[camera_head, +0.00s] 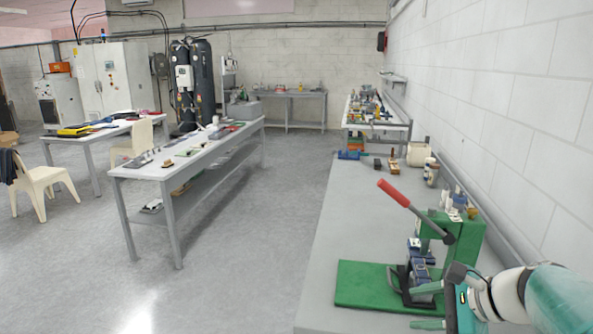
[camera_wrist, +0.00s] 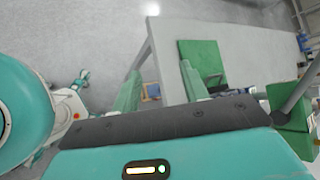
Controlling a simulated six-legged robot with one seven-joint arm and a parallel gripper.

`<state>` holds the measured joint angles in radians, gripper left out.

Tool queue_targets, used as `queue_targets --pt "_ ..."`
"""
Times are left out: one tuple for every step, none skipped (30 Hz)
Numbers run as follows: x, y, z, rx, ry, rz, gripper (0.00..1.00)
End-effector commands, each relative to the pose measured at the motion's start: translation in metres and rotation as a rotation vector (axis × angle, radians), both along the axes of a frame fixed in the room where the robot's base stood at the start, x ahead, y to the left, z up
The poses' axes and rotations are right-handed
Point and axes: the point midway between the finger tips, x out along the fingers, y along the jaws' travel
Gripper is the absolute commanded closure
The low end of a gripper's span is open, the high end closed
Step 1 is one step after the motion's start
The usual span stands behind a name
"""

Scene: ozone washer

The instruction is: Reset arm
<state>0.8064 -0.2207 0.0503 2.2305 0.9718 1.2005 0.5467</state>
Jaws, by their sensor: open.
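My arm (camera_head: 545,295) reaches in from the lower right of the head view, white and teal. My gripper (camera_head: 422,306) points left beside the green press, in front of it in the picture. Its two green fingers are apart. In the wrist view my gripper (camera_wrist: 160,85) shows both fingers spread with nothing held between them. Bench edge and floor show past the fingers. I cannot tell how much height lies between the fingers and the bench.
The press (camera_head: 460,240) has a red-handled lever (camera_head: 393,192) and stands on the grey bench (camera_head: 350,220) with a green base plate (camera_head: 365,285). A block wall (camera_head: 530,120) runs along the right. A long white table (camera_head: 190,162) stands left, with open floor (camera_head: 245,240) between.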

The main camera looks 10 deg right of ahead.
Motion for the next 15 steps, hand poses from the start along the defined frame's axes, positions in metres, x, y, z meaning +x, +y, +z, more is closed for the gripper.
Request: queue_targets --pt "-0.007 0.024 -0.003 -0.098 0.001 0.100 0.56" --pt "-0.012 0.035 -0.006 -0.158 0.002 0.160 0.56" --pt "-0.019 0.048 -0.010 -0.239 0.000 0.238 0.56" --pt "-0.025 0.058 -0.013 -0.299 -0.002 0.300 0.56" --pt "-0.031 0.066 -0.015 -0.360 -0.009 0.360 0.56" --pt "-0.039 0.076 -0.018 -0.440 -0.017 0.441 0.56" --pt "-0.044 0.083 -0.020 -0.502 -0.028 0.501 0.56" --pt "-0.050 0.089 -0.022 -0.563 -0.038 0.563 0.56" --pt "-0.057 0.097 -0.024 -0.644 -0.055 0.643 0.56" --pt "-0.062 0.102 -0.025 -0.704 -0.070 0.704 0.56" --pt "-0.067 0.106 -0.026 -0.764 -0.085 0.764 0.56" --pt "-0.073 0.111 -0.026 -0.845 -0.110 0.843 0.56" --pt "-0.078 0.114 -0.027 -0.906 -0.128 0.903 0.56" --pt "-0.082 0.117 -0.027 -0.965 -0.149 0.959 0.56" --pt "-0.087 0.121 -0.027 -1.042 -0.177 1.032 0.56"
